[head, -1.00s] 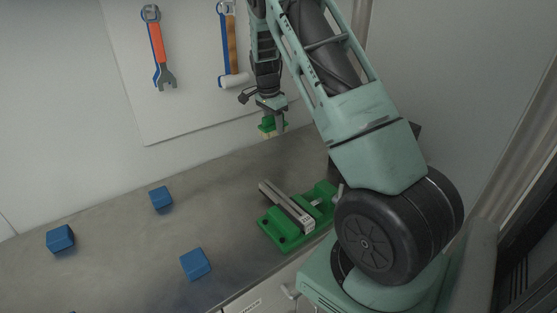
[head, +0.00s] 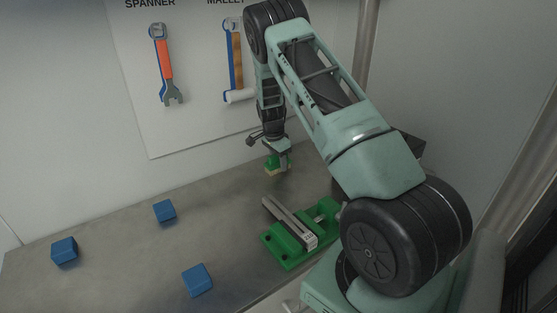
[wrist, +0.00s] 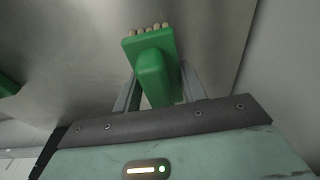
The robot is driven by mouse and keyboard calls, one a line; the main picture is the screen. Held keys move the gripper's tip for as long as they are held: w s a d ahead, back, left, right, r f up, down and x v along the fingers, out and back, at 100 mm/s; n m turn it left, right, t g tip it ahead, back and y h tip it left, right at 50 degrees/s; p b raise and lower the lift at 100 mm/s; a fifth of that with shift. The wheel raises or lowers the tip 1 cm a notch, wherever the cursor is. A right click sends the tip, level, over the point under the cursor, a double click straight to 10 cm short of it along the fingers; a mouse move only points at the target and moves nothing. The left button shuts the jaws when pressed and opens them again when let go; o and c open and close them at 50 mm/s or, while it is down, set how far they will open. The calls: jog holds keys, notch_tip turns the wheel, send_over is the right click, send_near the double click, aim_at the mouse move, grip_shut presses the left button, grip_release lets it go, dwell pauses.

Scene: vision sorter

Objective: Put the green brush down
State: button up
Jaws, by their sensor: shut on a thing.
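The green brush (head: 271,162) is in my gripper (head: 282,163) at the back of the grey workbench (head: 110,235). In the wrist view the green brush (wrist: 153,62) sits between the two fingers of my gripper (wrist: 155,88), with its pale bristles pointing away from the wrist. The gripper is shut on its green handle. In the head view the bristles are low, close to the bench top. I cannot tell whether they touch it.
A green vise (head: 290,243) with a grey jaw stands in front of the brush. Blue blocks (head: 165,211), (head: 64,250) and (head: 197,280) lie to the left. A spanner (head: 165,65) and a mallet (head: 237,62) hang on the white board behind. The bench around the brush is bare.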

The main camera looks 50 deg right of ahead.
aim_at(274, 155)
jog(key=shift+f, duration=0.2)
jog(key=o, duration=1.1)
jog(key=shift+r, duration=0.1)
jog(key=shift+r, duration=0.1)
jog(key=r+b, duration=0.1)
jog(key=r, duration=0.3)
jog(key=a+r+b, duration=0.1)
jog(key=r, duration=0.3)
jog(key=r+b, duration=0.1)
jog(key=r, duration=0.3)
jog(key=shift+w+a, duration=0.2)
jog(key=shift+a, duration=0.2)
jog(key=shift+a, duration=0.1)
